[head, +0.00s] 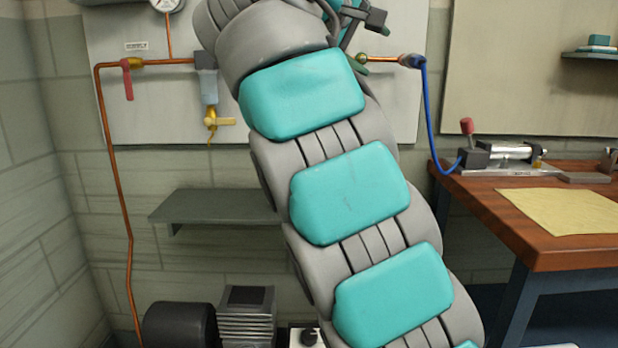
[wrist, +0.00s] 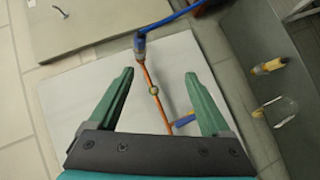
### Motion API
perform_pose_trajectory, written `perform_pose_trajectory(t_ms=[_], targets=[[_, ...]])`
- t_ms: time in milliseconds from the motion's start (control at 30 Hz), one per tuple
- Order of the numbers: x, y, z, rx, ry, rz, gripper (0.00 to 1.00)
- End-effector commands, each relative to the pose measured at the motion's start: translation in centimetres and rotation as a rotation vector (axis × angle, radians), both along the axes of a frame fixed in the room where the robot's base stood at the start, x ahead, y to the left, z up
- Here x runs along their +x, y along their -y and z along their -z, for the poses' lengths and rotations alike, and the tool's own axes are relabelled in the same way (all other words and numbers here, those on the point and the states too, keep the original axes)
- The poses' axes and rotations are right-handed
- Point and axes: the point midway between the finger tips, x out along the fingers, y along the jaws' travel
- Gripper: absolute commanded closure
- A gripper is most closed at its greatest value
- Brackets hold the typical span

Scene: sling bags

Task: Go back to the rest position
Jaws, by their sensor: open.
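My gripper (wrist: 159,74) is open in the wrist view, with its two green fingers spread wide and nothing between them. Beyond the fingers is a white wall panel (wrist: 75,93) carrying a copper pipe (wrist: 147,75) with a small brass fitting (wrist: 153,90). The pipe shows in the gap between the fingers, and I see no contact with it. In the head view my arm rises through the middle, and my gripper is only partly seen at the top, beside the pipe; most of it is hidden.
A wooden workbench (head: 540,250) with a yellow cloth (head: 555,211) and a clamp-like tool (head: 500,152) stands at the right. A blue hose (head: 429,115) hangs from the pipe end. A grey shelf (head: 215,206) juts from the wall left of my arm, above a black tank (head: 180,325).

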Motion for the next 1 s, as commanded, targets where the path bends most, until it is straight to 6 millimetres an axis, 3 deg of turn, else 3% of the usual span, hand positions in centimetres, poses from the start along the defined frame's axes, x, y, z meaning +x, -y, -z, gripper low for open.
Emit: perform_pose_trajectory(t_ms=[267, 467, 767, 1000], targets=[[-0.1, 2.0, 2.6, 0.027, -0.067, 0.03, 0.18], [-0.8, 4.6, 6.5, 0.075, -0.153, 0.067, 0.18], [-5.0, 9.2, 16.6, 0.236, -0.329, 0.146, 0.18], [-11.0, 11.3, 25.8, 0.405, -0.465, 0.221, 0.18]])
